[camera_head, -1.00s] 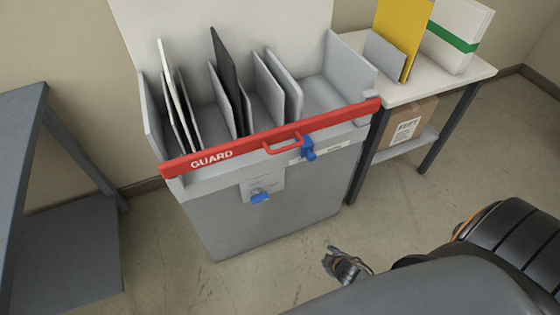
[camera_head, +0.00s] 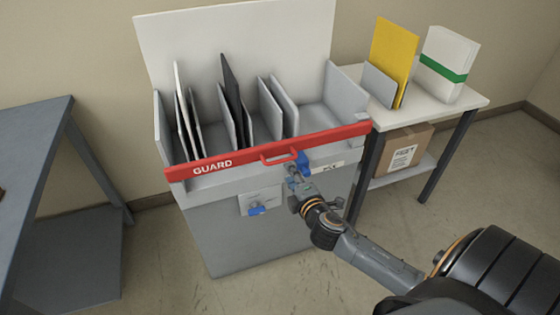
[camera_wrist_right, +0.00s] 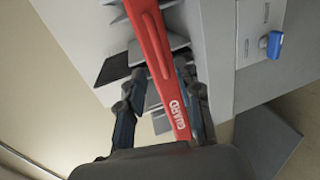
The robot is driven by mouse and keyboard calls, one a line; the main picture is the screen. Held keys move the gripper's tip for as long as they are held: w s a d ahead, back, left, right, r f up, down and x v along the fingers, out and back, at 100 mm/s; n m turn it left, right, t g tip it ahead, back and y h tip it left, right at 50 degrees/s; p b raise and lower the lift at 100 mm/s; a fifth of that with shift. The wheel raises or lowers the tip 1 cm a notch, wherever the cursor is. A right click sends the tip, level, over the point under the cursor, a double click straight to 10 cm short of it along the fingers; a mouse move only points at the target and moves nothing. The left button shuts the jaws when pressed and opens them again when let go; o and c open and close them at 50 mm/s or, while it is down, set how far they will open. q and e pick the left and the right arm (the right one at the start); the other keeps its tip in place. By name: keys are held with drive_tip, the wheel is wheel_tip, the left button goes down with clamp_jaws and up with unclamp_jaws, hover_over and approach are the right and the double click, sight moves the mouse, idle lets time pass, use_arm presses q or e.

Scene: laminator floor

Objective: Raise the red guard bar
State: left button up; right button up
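The red guard bar (camera_head: 235,160), marked GUARD, lies across the front top of a grey slotted bin (camera_head: 260,235), in front of the upright sheets. A small red handle (camera_head: 268,158) sits at its middle, with a blue latch-like part (camera_head: 304,163) just to the right. My right gripper (camera_head: 293,175) is just below the handle and latch. In the wrist view, the red bar (camera_wrist_right: 152,45) runs between the spread fingers of my right gripper (camera_wrist_right: 158,75), which look open. Contact with the handle cannot be made out. My left gripper is out of view.
A blue knob (camera_head: 256,208) is on the bin's front, lower left of my gripper. A white side table (camera_head: 440,100) holds a yellow board (camera_head: 392,52) and a white-green box (camera_head: 447,65); a carton (camera_head: 402,152) is below. A grey table (camera_head: 35,130) stands left.

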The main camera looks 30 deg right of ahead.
sight(281, 162)
drive_tip(key=x, duration=0.9)
drive_tip(key=shift+s, duration=0.1)
clamp_jaws()
